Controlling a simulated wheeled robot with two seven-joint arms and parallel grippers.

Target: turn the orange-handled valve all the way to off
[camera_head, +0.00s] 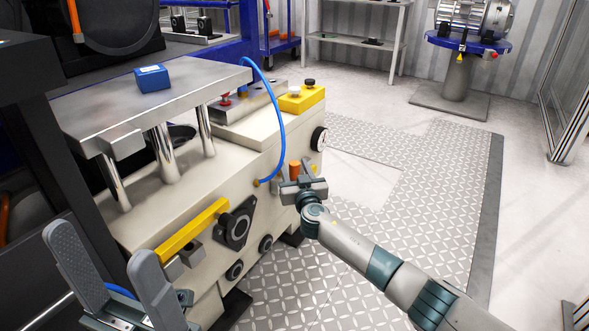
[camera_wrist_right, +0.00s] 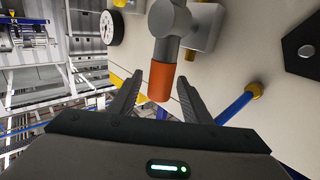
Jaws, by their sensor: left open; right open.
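The valve's orange handle (camera_head: 294,167) is at the front right corner of the beige drive unit, below the gauge. The right wrist view shows it as an orange sleeve (camera_wrist_right: 161,82) on a grey valve body (camera_wrist_right: 170,20). My right gripper (camera_head: 295,175) is open there, with one finger on each side of the orange sleeve. A gap shows on both sides, wider on the right; contact is not visible. My left gripper (camera_head: 112,270) is open and empty at the lower left of the head view, apart from the valve.
A blue hose (camera_head: 281,120) arcs down to a fitting left of the valve. A round gauge (camera_head: 319,138) and yellow box (camera_head: 301,98) are above it. A yellow bar (camera_head: 192,229) sticks out near my left gripper. The plated floor (camera_head: 440,190) to the right is clear.

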